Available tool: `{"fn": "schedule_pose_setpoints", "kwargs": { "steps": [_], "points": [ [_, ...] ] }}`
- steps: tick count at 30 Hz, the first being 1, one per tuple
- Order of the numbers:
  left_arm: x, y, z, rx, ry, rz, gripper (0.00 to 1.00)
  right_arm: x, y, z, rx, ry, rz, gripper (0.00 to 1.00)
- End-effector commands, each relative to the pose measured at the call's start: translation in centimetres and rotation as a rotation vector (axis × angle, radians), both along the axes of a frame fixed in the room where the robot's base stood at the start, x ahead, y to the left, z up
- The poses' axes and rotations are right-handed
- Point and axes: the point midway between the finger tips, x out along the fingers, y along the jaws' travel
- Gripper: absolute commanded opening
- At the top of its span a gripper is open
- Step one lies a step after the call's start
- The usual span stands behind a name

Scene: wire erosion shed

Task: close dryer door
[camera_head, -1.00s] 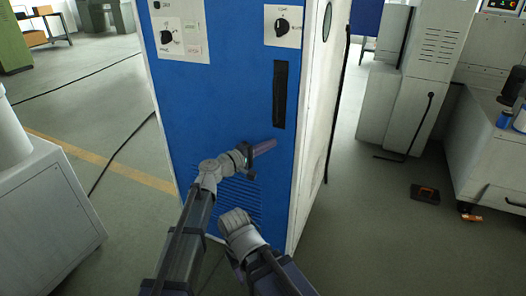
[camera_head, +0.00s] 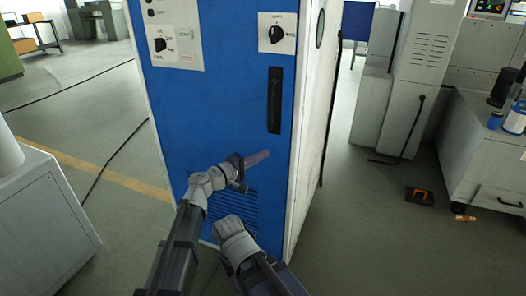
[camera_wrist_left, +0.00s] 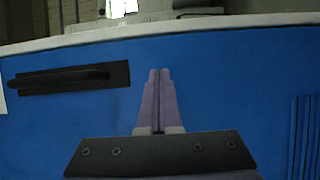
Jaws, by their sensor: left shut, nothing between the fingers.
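The dryer is a tall cabinet with a blue front (camera_head: 225,110) and a white right side (camera_head: 312,130). The blue door face looks flush with the cabinet. A long black handle (camera_head: 274,100) runs upright near its right edge; it also shows at the left of the left wrist view (camera_wrist_left: 70,78). My left gripper (camera_head: 262,156) is shut and empty, its purple fingers in front of the blue face, below the handle. The left wrist view shows the fingertips (camera_wrist_left: 159,72) together over blue surface. My right arm (camera_head: 236,245) ends low in front of the louvres, with no fingers visible.
Control panels with knobs (camera_head: 277,33) sit high on the blue front. A grey cabinet (camera_head: 40,215) stands at the left and a machine (camera_head: 420,70) at the right. Floor right of the dryer is largely clear.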

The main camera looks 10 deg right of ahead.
Motion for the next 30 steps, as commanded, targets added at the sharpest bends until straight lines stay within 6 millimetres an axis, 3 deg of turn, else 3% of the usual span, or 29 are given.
{"fn": "schedule_pose_setpoints", "kwargs": {
  "steps": [1,3,12,26,30],
  "points": [
    [-1.8,1.1,0.0,0.0,0.0,0.002,0.0,0.0,0.0,0.0,0.0,0.0,0.0,0.5],
    [-3.2,2.2,-0.1,0.001,0.0,0.002,0.0,0.0,0.0,-0.1,0.0,0.0,0.0,0.5],
    [-7.4,5.3,-0.1,0.002,0.001,0.002,0.0,0.0,0.0,-0.1,0.0,0.0,0.0,0.5],
    [-8.4,6.1,-0.2,0.003,0.001,0.0,0.0,0.0,0.0,-0.1,0.0,0.0,0.0,0.5],
    [-8.4,6.6,-1.8,0.056,0.011,-0.012,0.0,0.0,0.0,-0.6,0.0,0.0,0.0,0.5]
  ]
}}
